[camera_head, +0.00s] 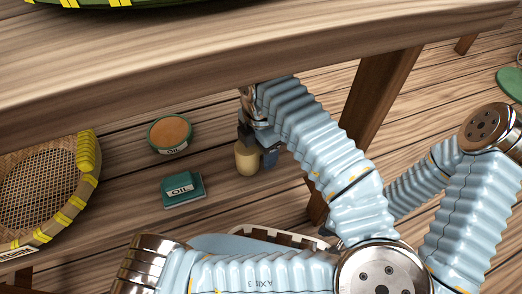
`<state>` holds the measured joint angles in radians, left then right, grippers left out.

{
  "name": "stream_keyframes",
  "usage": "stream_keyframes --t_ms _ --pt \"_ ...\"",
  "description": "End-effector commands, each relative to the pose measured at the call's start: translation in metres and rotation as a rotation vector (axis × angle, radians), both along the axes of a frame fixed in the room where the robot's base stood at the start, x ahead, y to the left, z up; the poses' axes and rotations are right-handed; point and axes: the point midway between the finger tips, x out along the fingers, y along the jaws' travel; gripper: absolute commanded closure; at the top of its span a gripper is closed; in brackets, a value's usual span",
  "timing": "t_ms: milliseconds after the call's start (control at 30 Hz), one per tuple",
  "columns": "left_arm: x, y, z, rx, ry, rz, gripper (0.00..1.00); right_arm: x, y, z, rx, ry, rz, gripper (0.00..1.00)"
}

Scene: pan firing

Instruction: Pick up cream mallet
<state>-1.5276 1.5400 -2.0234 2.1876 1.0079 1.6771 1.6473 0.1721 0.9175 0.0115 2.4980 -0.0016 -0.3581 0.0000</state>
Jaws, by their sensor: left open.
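A cream-tan block, seemingly the head of the cream mallet (246,159), shows beneath my left gripper (258,147) in the head view. No handle can be made out. The gripper's dark fingers are open and point down, one behind the block and one at its right side. I cannot tell whether they touch it. My left arm partly hides the area to the right. My right arm shows at the right, but its gripper is not in view.
A mesh basket (86,152) with yellow bands stands at the far left. A wooden tabletop (200,60) runs above, with a leg (375,95) right of my left arm.

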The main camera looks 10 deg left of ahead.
Motion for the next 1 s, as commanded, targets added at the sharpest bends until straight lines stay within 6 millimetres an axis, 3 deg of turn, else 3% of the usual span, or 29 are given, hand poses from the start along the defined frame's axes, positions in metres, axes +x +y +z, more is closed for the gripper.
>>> stream_keyframes --t_ms 233,600,1000 --pt "0.0001 -0.0001 -0.0047 -0.001 -0.001 -0.001 0.43 0.0004 -0.0002 -0.0015 0.000 -0.001 0.000 1.00" --pt "0.0001 -0.0001 -0.0045 0.000 -0.001 -0.001 0.99 0.0004 -0.0002 -0.0015 0.000 -0.002 -0.001 1.00" --pt "0.0005 0.0001 -0.0035 -0.001 -0.002 -0.002 1.00 0.0004 -0.0002 -0.0009 0.000 -0.001 0.000 1.00"
